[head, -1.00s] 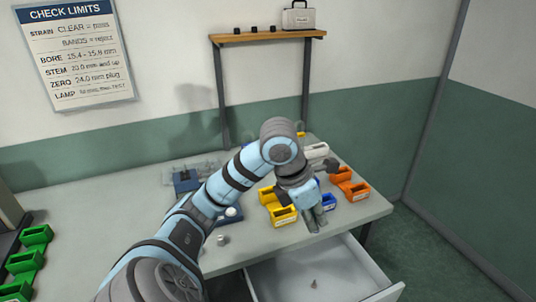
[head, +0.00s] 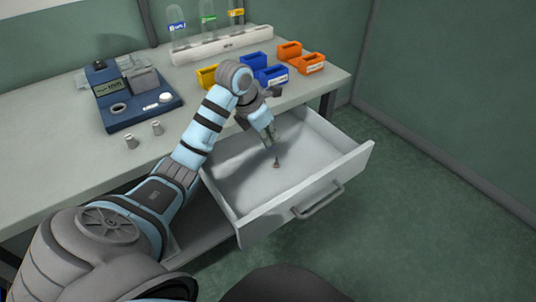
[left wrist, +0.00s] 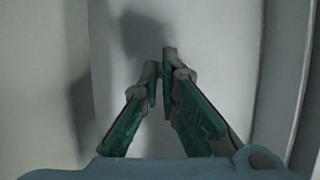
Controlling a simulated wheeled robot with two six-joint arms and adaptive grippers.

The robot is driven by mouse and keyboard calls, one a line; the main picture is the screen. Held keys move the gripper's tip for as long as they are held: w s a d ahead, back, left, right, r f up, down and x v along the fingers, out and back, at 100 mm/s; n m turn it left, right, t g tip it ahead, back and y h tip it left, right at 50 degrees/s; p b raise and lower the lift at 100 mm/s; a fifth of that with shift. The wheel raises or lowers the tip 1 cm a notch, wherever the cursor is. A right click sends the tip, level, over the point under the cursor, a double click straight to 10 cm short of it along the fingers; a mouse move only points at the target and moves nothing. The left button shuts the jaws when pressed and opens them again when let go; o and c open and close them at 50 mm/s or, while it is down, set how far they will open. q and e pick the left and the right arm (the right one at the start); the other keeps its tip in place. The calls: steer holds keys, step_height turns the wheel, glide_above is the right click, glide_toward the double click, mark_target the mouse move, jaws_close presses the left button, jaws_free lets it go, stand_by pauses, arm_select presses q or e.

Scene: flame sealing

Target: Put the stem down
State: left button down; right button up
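My left gripper (head: 270,139) points down over the open drawer (head: 236,195). In the left wrist view its two fingers (left wrist: 160,72) are close together with a narrow gap between the tips. No stem can be made out between them, and I cannot tell whether something thin is hidden there. My right gripper is not in view.
The drawer's handle (head: 320,203) and walls surround the gripper's space. On the table stand a blue device (head: 140,112), two small pieces (head: 131,142) (head: 157,128), and yellow (head: 207,77), blue (head: 272,76) and orange (head: 311,64) bins. A white rack (head: 225,44) holds glass tubes. The drawer floor is mostly clear.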

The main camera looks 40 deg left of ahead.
mark_target(273, 157)
arm_select(q)
step_height(273, 157, down, 5)
steer(key=shift+f+b, duration=0.1)
steer(key=shift+b, duration=0.45)
steer(key=shift+f, duration=0.1)
steer(key=c, duration=2.1)
jaws_free()
steer(key=shift+r, duration=0.3)
steer(key=p+v, duration=0.3)
steer(key=v, duration=0.9)
steer(key=shift+s, duration=0.1)
